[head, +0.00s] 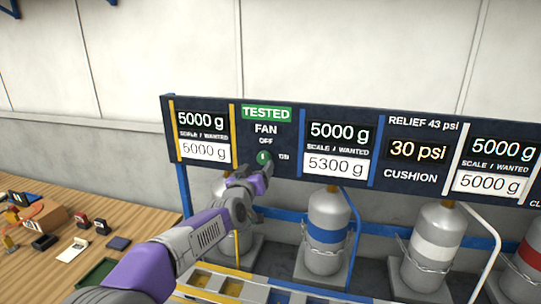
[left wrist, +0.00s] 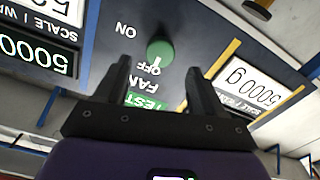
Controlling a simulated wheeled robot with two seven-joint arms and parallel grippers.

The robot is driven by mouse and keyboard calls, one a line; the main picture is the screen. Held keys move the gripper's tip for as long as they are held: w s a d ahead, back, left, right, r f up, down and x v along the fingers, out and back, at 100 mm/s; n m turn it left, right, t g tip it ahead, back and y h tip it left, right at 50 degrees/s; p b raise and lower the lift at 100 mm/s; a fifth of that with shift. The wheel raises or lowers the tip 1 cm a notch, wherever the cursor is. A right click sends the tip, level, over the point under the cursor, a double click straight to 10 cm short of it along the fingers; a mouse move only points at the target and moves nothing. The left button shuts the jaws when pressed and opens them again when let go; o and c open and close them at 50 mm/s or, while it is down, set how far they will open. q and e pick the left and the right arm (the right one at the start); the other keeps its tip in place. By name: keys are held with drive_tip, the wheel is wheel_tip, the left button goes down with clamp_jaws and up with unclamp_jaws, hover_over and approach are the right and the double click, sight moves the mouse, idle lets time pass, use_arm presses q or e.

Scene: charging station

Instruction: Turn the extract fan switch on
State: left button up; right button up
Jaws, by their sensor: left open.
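The fan switch is a round green knob (head: 263,157) on the dark panel, under the word FAN. OFF is printed above it and ON to its right. Its pale mark looks upright, towards OFF. In the left wrist view, which is upside down, the knob (left wrist: 160,49) shows beyond and between the fingertips, with its mark towards OFF. My left gripper (head: 262,171) is open and empty, just below and in front of the knob in the head view. In the left wrist view its two fingers (left wrist: 158,68) stand apart, and contact with the knob is not visible. My right gripper is out of view.
The panel (head: 287,118) also carries weight and pressure displays and a green TESTED sign (head: 266,114). Grey cylinders with blue (head: 328,231) and white (head: 433,252) bands stand below it. A wooden bench (head: 40,280) with small items is at the left.

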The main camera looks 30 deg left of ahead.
sight(263, 161)
use_arm(q)
drive_tip(key=shift+p+x, duration=0.3)
drive_tip(key=shift+x, duration=3.05)
drive_tip(key=shift+f, duration=0.1)
drive_tip(key=c, duration=1.1)
